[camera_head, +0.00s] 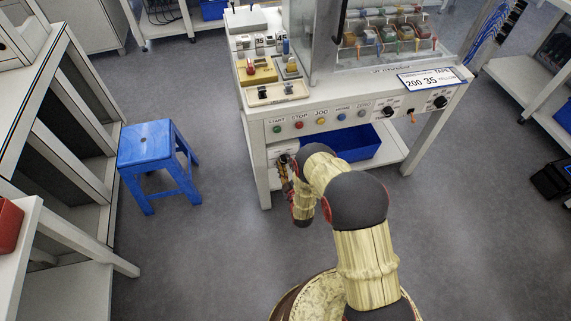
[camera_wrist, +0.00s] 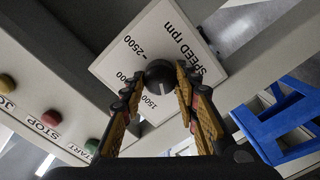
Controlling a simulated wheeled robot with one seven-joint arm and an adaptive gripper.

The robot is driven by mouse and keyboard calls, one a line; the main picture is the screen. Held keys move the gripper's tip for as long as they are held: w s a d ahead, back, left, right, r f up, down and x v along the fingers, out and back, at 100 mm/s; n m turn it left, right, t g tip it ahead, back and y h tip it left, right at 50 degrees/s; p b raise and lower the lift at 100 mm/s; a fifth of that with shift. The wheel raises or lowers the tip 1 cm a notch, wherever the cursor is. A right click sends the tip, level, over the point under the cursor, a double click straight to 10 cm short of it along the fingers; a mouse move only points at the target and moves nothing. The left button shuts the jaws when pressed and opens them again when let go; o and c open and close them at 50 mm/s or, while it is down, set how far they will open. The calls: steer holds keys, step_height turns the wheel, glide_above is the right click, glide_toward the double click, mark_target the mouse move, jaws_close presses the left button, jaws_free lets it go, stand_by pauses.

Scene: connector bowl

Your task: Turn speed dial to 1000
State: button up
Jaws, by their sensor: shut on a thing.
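The speed dial (camera_wrist: 159,76) is a round black knob on a white plate (camera_wrist: 190,32) marked "SPEED rpm", seen in the wrist view. Labels 2500 and 1500 are readable; another label is partly hidden, ending in zeros. My gripper (camera_wrist: 161,79) has its two fingers on opposite sides of the dial, closed on it. Which number the dial points to I cannot tell. In the head view my gripper (camera_head: 285,172) is low at the left end of the white machine (camera_head: 258,158); the dial is hidden there.
START, STOP and JOG buttons (camera_head: 299,125) line the machine's front panel, with two black knobs (camera_head: 387,112) further right. A blue bin (camera_head: 362,146) sits on the lower shelf. A blue stool (camera_head: 147,145) stands to the left, with open floor between.

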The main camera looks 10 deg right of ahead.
steer(key=n, duration=0.5)
steer(key=shift+n, duration=0.3)
steer(key=shift+a+f, duration=0.1)
stand_by(0.4)
steer(key=o, duration=1.2)
steer(key=shift+c, duration=0.2)
steer(key=shift+s, duration=0.1)
steer(key=s, duration=1.2)
steer(key=shift+r, duration=0.2)
steer(key=shift+w, duration=0.1)
